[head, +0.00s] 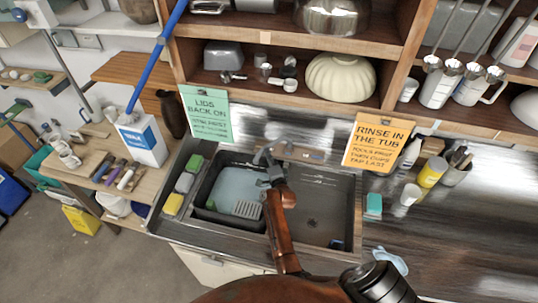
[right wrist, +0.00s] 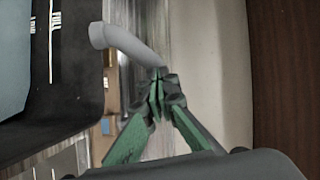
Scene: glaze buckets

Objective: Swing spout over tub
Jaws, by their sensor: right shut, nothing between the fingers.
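The grey curved spout (head: 264,153) rises at the back of the sink, and its open end points left, toward the tub. The dark tub (head: 203,190) sits in the left basin with pale bluish water and a slotted grey piece in it. In the right wrist view, the spout (right wrist: 132,46) ends close to the dark tub's edge (right wrist: 78,75). My right gripper (head: 275,174) is shut and empty beside the spout. Its green fingertips (right wrist: 160,88) meet at the spout's lower end; I cannot tell whether they touch it. My left gripper is out of view.
The right basin (head: 318,205) is mostly empty. Sponges (head: 184,183) line the sink's left edge. An orange sign (head: 378,143) and a green sign (head: 206,112) stand behind. Bottles and cups, including a yellow can (head: 432,171), stand right; shelves overhang the back.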

